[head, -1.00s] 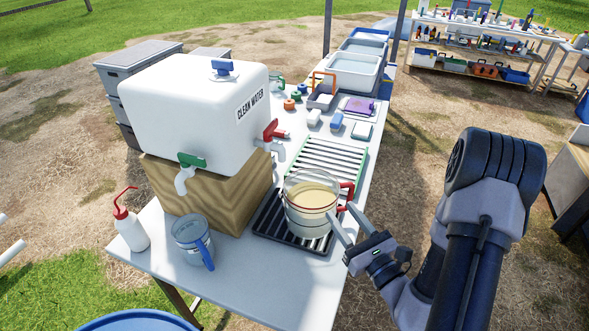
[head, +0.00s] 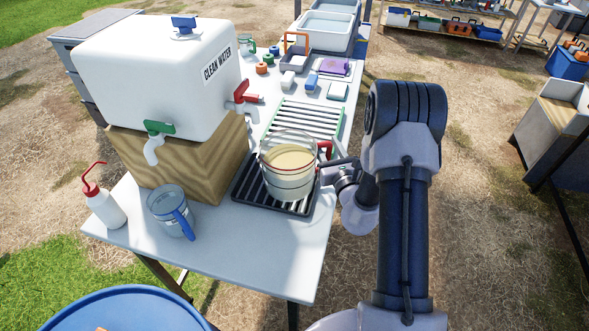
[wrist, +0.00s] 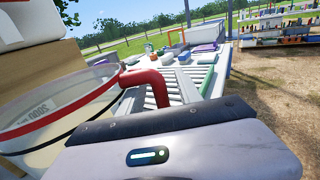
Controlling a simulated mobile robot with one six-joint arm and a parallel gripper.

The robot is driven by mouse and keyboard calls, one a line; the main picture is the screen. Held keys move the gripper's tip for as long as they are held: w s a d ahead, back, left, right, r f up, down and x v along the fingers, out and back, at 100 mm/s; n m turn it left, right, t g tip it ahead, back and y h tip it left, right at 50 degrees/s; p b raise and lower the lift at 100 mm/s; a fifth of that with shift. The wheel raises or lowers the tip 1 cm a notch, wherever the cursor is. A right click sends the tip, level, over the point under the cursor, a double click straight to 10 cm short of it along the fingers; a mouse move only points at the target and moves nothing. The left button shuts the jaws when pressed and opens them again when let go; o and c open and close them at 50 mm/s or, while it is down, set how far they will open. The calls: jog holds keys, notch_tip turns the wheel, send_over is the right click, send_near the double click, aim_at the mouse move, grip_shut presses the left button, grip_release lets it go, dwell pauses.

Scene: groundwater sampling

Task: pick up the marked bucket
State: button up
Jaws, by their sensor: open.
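A clear bucket (head: 287,180) with a red handle (head: 325,150) and cloudy liquid stands upright on a slatted rack (head: 250,185) at the table's right edge. In the wrist view the bucket (wrist: 50,125) fills the left side, with a red band and printed markings, and its red handle (wrist: 150,80) arches close beyond my gripper's body. My gripper (head: 330,172) is open, low on the bucket's right side by the handle. The fingertips are mostly hidden, so I cannot tell whether they touch it.
A blue-handled jug (head: 173,212) and a red-tipped wash bottle (head: 103,207) stand at the table's front left. The white clean-water tank (head: 160,75) on a wooden block (head: 190,160) is left of the bucket. A blue barrel (head: 125,310) is in front.

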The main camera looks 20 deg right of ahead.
jog(key=shift+w, duration=0.7)
grip_shut()
dwell(0.8)
